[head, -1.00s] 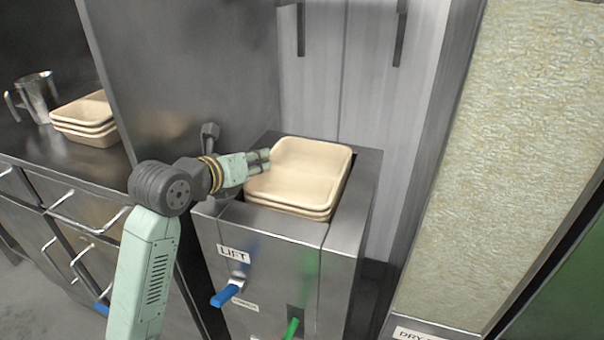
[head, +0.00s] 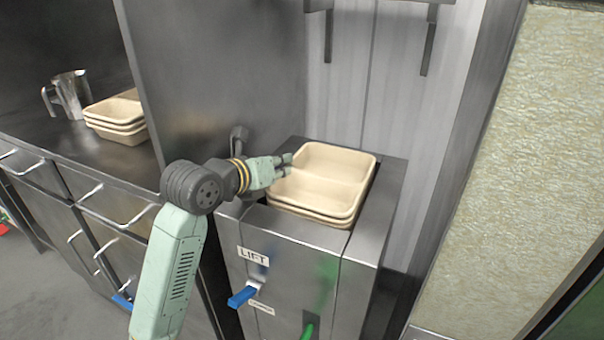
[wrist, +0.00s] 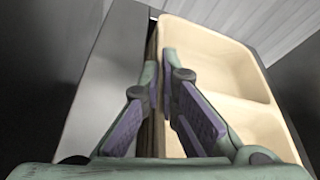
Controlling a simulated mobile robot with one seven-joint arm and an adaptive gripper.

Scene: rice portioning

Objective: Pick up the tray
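A beige tray with two compartments (head: 335,160) lies on top of a small stack in the square opening of the steel lift cabinet. It also shows in the wrist view (wrist: 215,58). My gripper (head: 287,165) is at the tray's left rim. In the wrist view my gripper (wrist: 160,68) has one finger outside the rim and the other over the inside of the tray. The fingertips are close together, with the rim line between them. Whether the pads press on the rim cannot be told. The tray sits level in the stack.
The lift cabinet (head: 375,225) has a blue lever (head: 242,296) and a green lever (head: 308,331) on its front. A steel panel stands behind my arm. More trays (head: 115,120) and a metal jug (head: 72,95) stand on the left counter. A pale textured panel (head: 510,150) stands at right.

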